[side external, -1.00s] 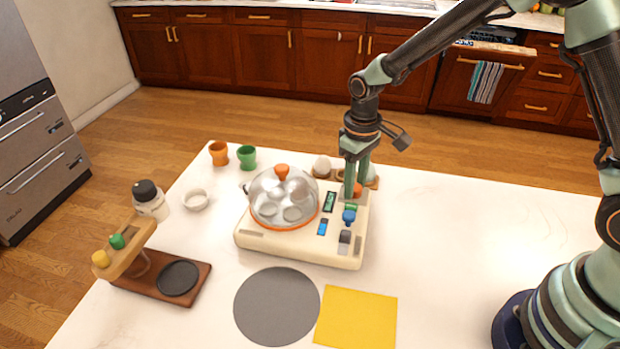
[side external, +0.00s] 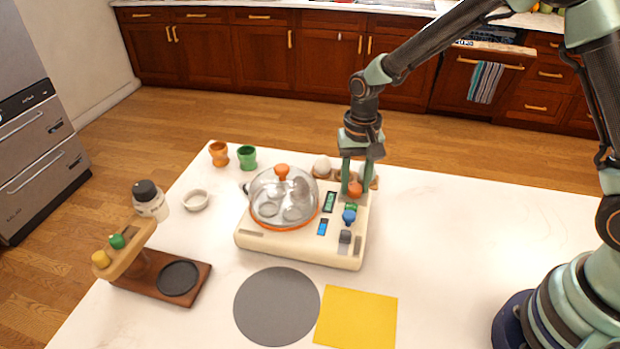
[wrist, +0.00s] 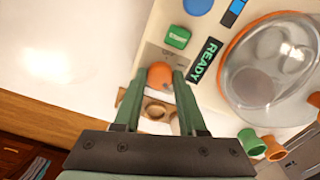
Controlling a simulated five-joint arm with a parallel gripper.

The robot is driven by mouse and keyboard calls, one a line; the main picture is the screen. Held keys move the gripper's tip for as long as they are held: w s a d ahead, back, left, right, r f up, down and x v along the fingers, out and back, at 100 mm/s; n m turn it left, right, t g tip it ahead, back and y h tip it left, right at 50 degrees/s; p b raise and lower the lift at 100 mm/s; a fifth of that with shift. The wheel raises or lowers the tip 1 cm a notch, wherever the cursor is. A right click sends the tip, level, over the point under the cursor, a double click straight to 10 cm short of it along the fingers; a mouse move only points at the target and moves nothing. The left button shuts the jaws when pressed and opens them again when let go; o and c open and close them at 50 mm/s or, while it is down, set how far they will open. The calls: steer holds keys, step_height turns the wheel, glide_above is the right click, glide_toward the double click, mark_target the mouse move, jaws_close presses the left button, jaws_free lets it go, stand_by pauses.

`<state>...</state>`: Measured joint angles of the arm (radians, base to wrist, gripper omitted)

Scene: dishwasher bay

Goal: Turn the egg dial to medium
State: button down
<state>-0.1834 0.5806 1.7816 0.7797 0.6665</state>
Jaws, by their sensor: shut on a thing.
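The cream egg cooker (side external: 262,242) stands on the white table, with a clear orange-rimmed dome (side external: 283,200) on its left part. Its control side carries an orange dial (side external: 355,189), a green control (side external: 351,207) and a blue knob (side external: 349,217). My gripper (side external: 355,185) points down at the orange dial, with one finger on each side of it. In the wrist view my gripper (wrist: 160,76) is shut on the orange dial (wrist: 160,73). A lit display (wrist: 205,60) beside it reads READY. The dial's pointer and setting marks cannot be made out.
An egg (side external: 322,165) sits in a wooden holder just behind the cooker, close to my fingers. Orange (side external: 219,153) and green (side external: 247,157) cups stand at the back left. A grey round mat (side external: 277,306) and yellow cloth (side external: 356,317) lie in front. The right table is clear.

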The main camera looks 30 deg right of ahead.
mark_target(354, 186)
stand_by(0.4)
steer(key=c, duration=0.8)
jaws_free()
steer(key=shift+o, duration=0.2)
steer(key=shift+r, duration=0.1)
step_height(354, 186, up, 12)
